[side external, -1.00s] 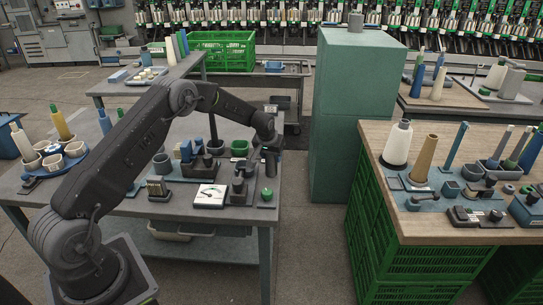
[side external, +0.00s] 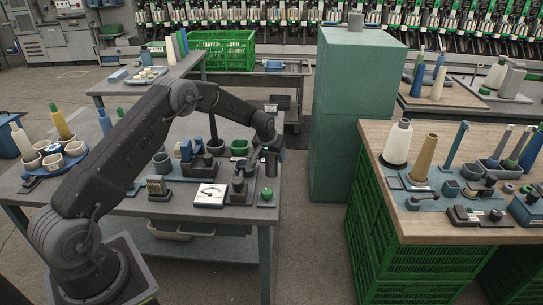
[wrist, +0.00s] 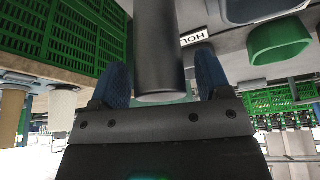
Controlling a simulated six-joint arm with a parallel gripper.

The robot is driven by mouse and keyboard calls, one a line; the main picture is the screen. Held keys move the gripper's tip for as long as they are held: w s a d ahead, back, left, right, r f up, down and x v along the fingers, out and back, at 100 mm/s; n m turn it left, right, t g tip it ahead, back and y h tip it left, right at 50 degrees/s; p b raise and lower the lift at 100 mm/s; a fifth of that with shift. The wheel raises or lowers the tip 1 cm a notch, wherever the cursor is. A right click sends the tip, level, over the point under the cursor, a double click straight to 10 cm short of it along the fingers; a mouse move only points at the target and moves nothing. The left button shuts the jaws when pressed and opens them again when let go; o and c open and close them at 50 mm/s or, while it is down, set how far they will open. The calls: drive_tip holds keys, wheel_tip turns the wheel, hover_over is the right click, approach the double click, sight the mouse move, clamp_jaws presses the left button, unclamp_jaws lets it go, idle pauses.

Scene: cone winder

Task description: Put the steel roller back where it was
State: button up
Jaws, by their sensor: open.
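A dark grey cylinder, which looks like the steel roller (wrist: 158,45), reaches between the two blue-padded fingers of my gripper (wrist: 164,82) in the wrist view. The fingers are open, with a visible gap on each side of it. Its near end faces the gripper palm; its far end is out of the frame. In the side view, my gripper (side external: 267,153) is low over the right end of the grey table (side external: 130,207). The dark cylinder is small there, and its contact with any support cannot be made out.
A white dial panel (side external: 210,195), a green knob (side external: 267,194) and a green cup (side external: 239,147) are close to my gripper. A tall green cabinet (side external: 345,120) stands to the right. A wooden-topped bench (side external: 440,225) with cones is beyond a floor gap.

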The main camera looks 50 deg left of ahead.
drive_tip(key=s+d+r+m, duration=0.1)
drive_tip(key=s+d+r, duration=0.35)
drive_tip(key=r, duration=0.55)
drive_tip(key=s+d+r, duration=0.3)
drive_tip(key=s+r, duration=0.2)
drive_tip(key=r, duration=0.5)
drive_tip(key=s+d+r+m+t, duration=0.1)
drive_tip(key=s+d+r+m, duration=0.1)
drive_tip(key=s+d+r, duration=0.65)
drive_tip(key=s+d+m+h, duration=0.1)
drive_tip(key=s+d, duration=0.1)
drive_tip(key=s, duration=0.9)
drive_tip(key=s+d+f+m+h, duration=0.1)
drive_tip(key=s+d, duration=0.2)
drive_tip(key=s, duration=0.8)
drive_tip(key=shift+d+t, duration=0.3)
drive_tip(key=shift+s+f, duration=0.1)
